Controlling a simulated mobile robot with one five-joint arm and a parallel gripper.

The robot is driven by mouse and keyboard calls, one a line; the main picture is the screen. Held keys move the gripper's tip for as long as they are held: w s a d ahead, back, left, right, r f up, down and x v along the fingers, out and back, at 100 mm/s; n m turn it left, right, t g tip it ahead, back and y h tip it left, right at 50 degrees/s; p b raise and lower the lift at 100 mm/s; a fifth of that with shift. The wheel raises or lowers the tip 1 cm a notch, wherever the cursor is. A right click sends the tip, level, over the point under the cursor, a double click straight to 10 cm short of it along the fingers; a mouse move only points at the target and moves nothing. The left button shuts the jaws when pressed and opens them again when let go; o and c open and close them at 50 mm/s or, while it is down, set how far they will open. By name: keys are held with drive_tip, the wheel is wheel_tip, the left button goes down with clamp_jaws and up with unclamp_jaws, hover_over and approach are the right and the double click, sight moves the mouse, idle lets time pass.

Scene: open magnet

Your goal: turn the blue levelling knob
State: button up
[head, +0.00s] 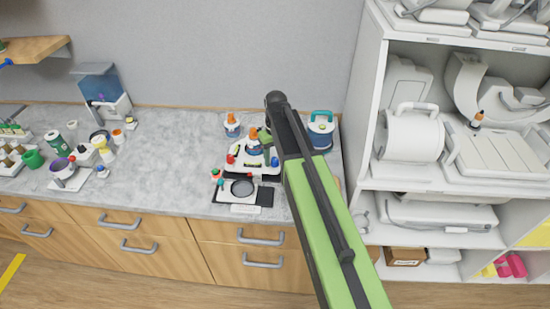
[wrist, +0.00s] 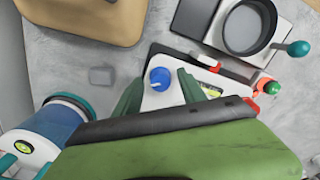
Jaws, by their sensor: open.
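The blue levelling knob (wrist: 160,77) stands on a white levelling plate (wrist: 160,99) in the wrist view. My gripper (wrist: 160,82) is open, with one green finger to the left of the knob and one to its right. I cannot tell whether either finger touches it. A green level vial (wrist: 210,90) and red parts show on the plate. In the head view the blue knob (head: 275,162) is at the right end of the white plate (head: 248,171), below my arm's end. My gripper (head: 266,136) is mostly hidden there by my arm.
A blue jar with a teal lid (head: 320,130) stands close on the right. A white shelf (head: 365,100) rises right of the counter. The middle counter (head: 165,150) is clear.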

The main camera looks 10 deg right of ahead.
sight(275, 158)
wheel_tip(275, 158, up, 17)
drive_tip(key=p, duration=1.7)
drive_tip(key=shift+w+d, duration=0.2)
drive_tip(key=shift+w, duration=0.1)
drive_tip(key=shift+r, duration=0.1)
